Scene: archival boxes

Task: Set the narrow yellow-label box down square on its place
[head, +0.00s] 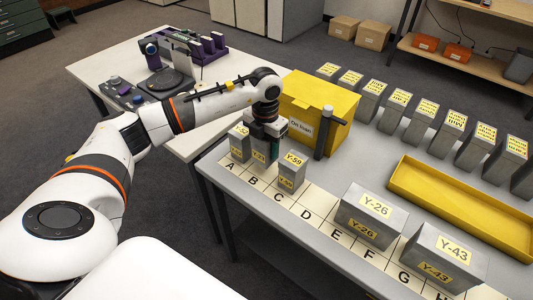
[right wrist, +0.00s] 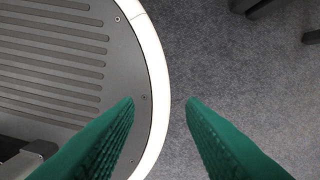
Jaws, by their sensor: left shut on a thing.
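The narrow grey box with yellow labels (head: 259,157) is in my left gripper (head: 265,137), behind the letter B of the place strip (head: 316,222). It looks upright and is partly hidden by the gripper; its label is too small to read surely. Whether its base touches the strip I cannot tell. Another narrow box (head: 238,144) stands close on its left behind A. The Y-59 box (head: 291,173) stands on its right behind C, with a small gap. My right gripper (right wrist: 160,105) shows in the right wrist view with green fingers apart and nothing between them.
Wider boxes Y-26 (head: 367,215) and Y-43 (head: 445,258) stand farther right. A yellow tray (head: 450,205) and several grey boxes line the back. The D place is bare.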

